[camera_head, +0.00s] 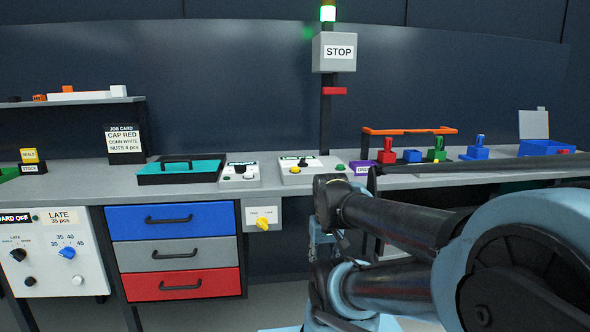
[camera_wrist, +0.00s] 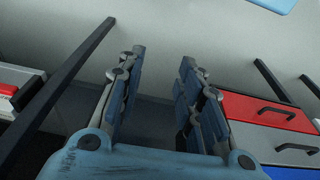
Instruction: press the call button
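No label that reads as call is legible, so I cannot tell which button is the call button. A white control box (camera_head: 308,175) on the bench has a dark knob and a small yellow button (camera_head: 295,170). A green round button (camera_head: 340,168) sits at its right edge. Another white box (camera_head: 240,178) with dark controls stands to its left. My gripper (camera_wrist: 160,75) is open and empty in the wrist view, its two blue-grey fingers apart over the floor. In the head view my arm covers the right front of the bench, and my gripper's fingertips cannot be made out.
Blue, grey and red drawers (camera_head: 174,253) stand under the bench (camera_head: 90,186). A teal tray (camera_head: 190,167) and an orange-topped rack (camera_head: 409,130) stand on it. Floor shows between supports.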

